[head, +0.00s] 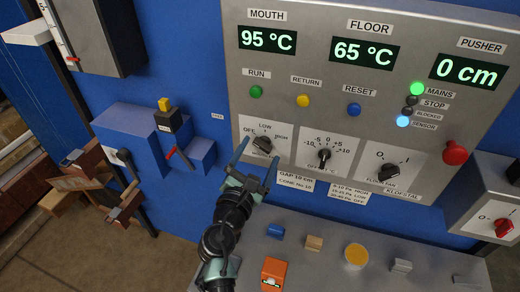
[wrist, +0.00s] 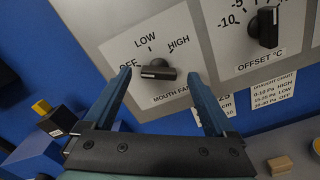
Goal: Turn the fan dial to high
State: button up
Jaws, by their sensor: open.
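The mouth fan dial is a black knob (wrist: 158,70) on a white plate marked OFF, LOW and HIGH; it also shows in the head view (head: 262,144). The knob's bar lies nearly level in the wrist view, with a white mark toward its left end, on the OFF side. My gripper (wrist: 160,76) is open, its blue fingers on either side of the knob in that view. In the head view, my gripper (head: 259,152) is just in front of the dial's lower part. I cannot tell whether the fingers touch the knob. The left finger partly covers OFF.
The offset dial (head: 324,154) is close to the right, and the floor fan switch (head: 389,172) is further right. A red button (head: 455,153) is at the panel's right. A blue box (head: 190,140) juts out at left. Small blocks lie on the grey ledge (head: 330,268) below.

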jog(key=shift+w+d, duration=0.1)
jog(key=shift+w, duration=0.5)
jog(key=c, duration=1.4)
